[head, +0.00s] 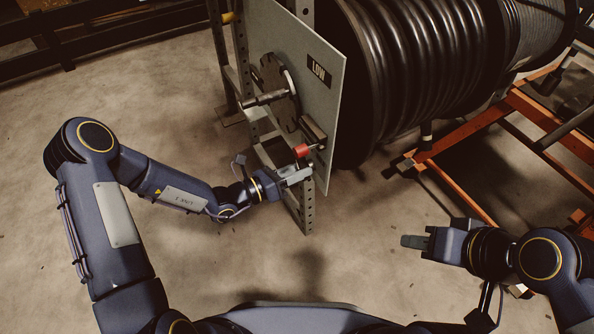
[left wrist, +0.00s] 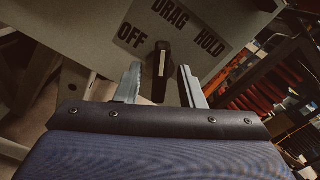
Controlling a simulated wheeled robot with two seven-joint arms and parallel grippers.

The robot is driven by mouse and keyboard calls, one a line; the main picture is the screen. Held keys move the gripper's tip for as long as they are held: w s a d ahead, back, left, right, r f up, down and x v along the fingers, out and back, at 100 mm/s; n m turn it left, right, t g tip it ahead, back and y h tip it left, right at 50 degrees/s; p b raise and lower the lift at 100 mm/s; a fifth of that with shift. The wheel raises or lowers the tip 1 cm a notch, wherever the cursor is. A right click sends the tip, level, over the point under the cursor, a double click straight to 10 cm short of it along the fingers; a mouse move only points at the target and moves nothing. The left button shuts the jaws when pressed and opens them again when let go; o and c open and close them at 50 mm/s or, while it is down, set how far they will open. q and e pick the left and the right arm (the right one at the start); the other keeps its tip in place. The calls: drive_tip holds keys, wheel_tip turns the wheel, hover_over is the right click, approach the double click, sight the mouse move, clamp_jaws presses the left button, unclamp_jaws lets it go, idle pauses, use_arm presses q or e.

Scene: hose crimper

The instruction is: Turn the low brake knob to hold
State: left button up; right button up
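The low brake knob (left wrist: 161,72) is black with a white line and shows in the left wrist view. Its line points up the picture, roughly toward the DRAG label (left wrist: 170,12). The OFF label (left wrist: 131,36) is at its upper left and the HOLD label (left wrist: 210,42) at its upper right. My left gripper (left wrist: 160,82) is open, its fingers apart on either side of the knob; contact cannot be told. In the head view my left gripper (head: 300,174) is by the panel's lower edge. My right gripper (head: 412,242) is away at the right; its finger gap is unclear.
The grey panel (head: 290,50) carries a LOW sign (head: 319,71). A dark disc with a crank (head: 278,90) and a red-ended handle (head: 302,150) are close above my left gripper. A large black hose reel (head: 410,70) and an orange frame (head: 470,132) stand beyond.

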use_arm(q)
clamp_jaws()
drive_tip(key=shift+m, duration=6)
